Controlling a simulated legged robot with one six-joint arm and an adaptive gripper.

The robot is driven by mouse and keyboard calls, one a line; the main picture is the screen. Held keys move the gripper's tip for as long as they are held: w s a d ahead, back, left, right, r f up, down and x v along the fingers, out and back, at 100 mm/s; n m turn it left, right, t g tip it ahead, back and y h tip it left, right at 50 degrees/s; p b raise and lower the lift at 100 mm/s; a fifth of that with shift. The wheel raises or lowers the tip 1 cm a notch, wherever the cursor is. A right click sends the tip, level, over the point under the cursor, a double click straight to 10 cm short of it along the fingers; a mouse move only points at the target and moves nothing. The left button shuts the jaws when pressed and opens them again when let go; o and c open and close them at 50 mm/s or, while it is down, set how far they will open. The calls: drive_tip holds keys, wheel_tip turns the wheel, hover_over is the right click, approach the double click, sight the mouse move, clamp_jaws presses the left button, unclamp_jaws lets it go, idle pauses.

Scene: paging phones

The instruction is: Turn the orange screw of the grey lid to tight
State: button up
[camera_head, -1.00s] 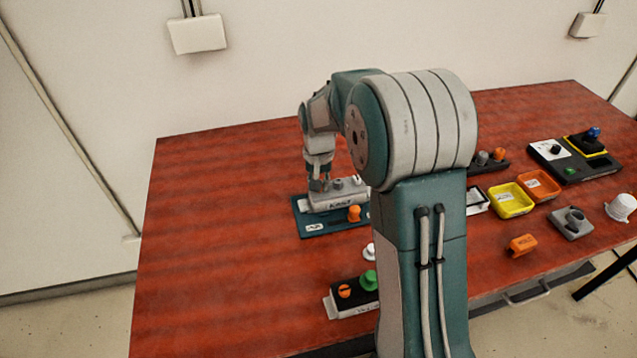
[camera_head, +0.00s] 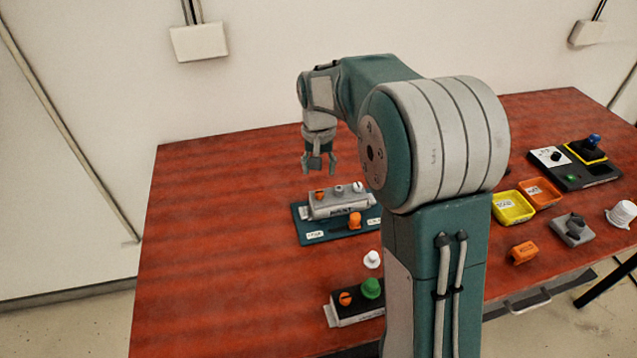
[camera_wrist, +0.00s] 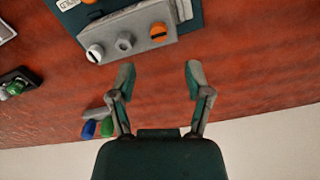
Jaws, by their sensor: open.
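The grey lid (camera_head: 340,204) lies on a dark teal base plate (camera_head: 312,237) on the table. On its top are an orange screw (camera_head: 320,195) at the left end, a grey nut-like part (camera_head: 339,190) in the middle and a white screw (camera_head: 357,187) at the right. In the wrist view the orange screw (camera_wrist: 159,33) shows a dark slot, and the white screw (camera_wrist: 95,53) is at the other end. My gripper (camera_head: 319,174) is open and empty, above and behind the lid. In the wrist view its fingers (camera_wrist: 160,78) are apart, clear of the lid.
An orange knob (camera_head: 354,221) stands on the base plate's front. Yellow (camera_head: 513,208) and orange (camera_head: 541,192) trays lie right. The table's left side is clear.

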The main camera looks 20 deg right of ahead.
sight(319, 192)
wheel_tip(319, 192, up, 4)
drive_tip(key=shift+r, duration=0.1)
idle(0.4)
drive_tip(key=s+r+n+t, duration=0.25)
drive_tip(key=s+r, duration=0.45)
drive_tip(key=s, duration=0.7)
drive_tip(key=s+f+t, duration=0.1)
drive_tip(key=s+t, duration=0.2)
drive_tip(key=s, duration=1)
drive_tip(key=shift+f+n, duration=0.35)
drive_tip(key=shift+f, duration=0.05)
idle(0.5)
